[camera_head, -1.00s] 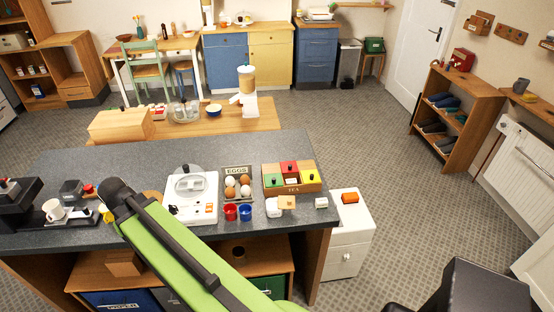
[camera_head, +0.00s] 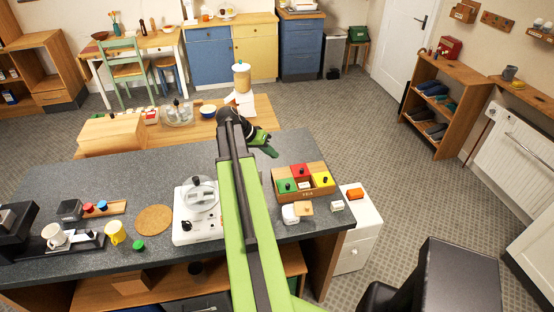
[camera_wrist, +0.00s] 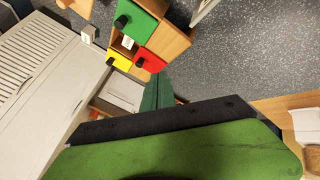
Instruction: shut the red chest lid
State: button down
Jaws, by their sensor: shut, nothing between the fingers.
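The wooden tea chest (camera_head: 281,171) stands on the grey counter, right of my arm, with green, red and yellow knobbed panels. I cannot tell whether the red lid is fully down. A small compartment in the chest shows a white packet. My gripper (camera_head: 271,151) is shut and empty, behind and left of the chest, apart from it. In the wrist view its dark green fingers (camera_wrist: 157,92) point towards the red lid.
A white cabinet (camera_head: 354,229) stands right of the counter. My arm hides the counter middle.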

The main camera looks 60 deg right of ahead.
aim_at(293, 172)
jog(key=b+x, duration=0.4)
jog(key=x, duration=0.1)
jog(key=b+x, duration=0.2)
jog(key=x, duration=0.1)
jog(key=shift+w+a+f, duration=0.2)
jog(key=shift+w+f, duration=0.1)
jog(key=shift+f, duration=0.05)
jog(key=shift+s+d+r, duration=0.1)
jog(key=shift+s+d, duration=0.1)
jog(key=shift+s, duration=0.9)
jog(key=shift+s+d+r, duration=0.1)
jog(key=shift+s+d, duration=0.05)
jog(key=shift+s, duration=0.95)
